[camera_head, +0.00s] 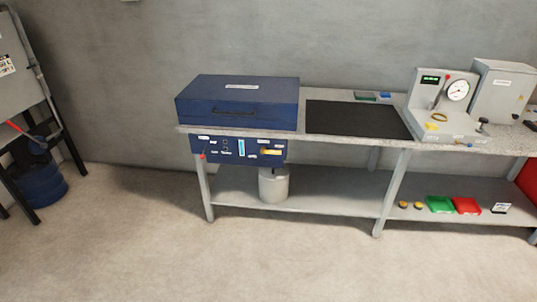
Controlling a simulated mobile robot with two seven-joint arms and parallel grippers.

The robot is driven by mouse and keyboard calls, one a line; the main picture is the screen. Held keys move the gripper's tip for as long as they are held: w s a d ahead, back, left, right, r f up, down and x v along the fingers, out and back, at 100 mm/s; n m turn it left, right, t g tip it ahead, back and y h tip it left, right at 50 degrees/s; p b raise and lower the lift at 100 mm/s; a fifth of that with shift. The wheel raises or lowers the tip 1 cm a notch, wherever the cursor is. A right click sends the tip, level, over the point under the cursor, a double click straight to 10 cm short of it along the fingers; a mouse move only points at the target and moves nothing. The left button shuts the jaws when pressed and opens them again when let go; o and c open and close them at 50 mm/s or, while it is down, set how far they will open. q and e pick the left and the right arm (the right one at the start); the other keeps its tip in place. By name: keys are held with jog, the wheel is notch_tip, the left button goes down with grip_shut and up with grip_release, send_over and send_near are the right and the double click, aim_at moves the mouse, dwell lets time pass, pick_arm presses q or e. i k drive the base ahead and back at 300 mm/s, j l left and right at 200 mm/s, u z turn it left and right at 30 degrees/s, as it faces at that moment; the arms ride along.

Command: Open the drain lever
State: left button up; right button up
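A dark blue panel (238,150) hangs under the left end of the bench. It carries a yellow handle (271,152) at its right, and a small red-tipped part (202,157) shows at its lower left. A red-handled lever (14,127) shows on the grey unit at the far left. The labels are too small to read, so I cannot tell which of these is the drain lever. Neither of my grippers is in view.
A blue lidded case (238,102) and a black mat (357,118) lie on the bench (300,135). A grey gauge unit (437,105) stands to the right. A pale canister (273,186) stands below the panel. A blue drum (40,185) stands at left. The front floor is clear.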

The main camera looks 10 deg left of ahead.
aim_at(263, 150)
jog(key=i+l, duration=0.3)
jog(key=i, duration=0.2)
jog(key=i+l, duration=0.35)
jog(key=i, duration=0.2)
jog(key=i+l+u, duration=0.1)
jog(key=i+l, duration=0.2)
jog(key=i, duration=0.2)
jog(key=i+l, duration=0.35)
jog(key=i, duration=0.15)
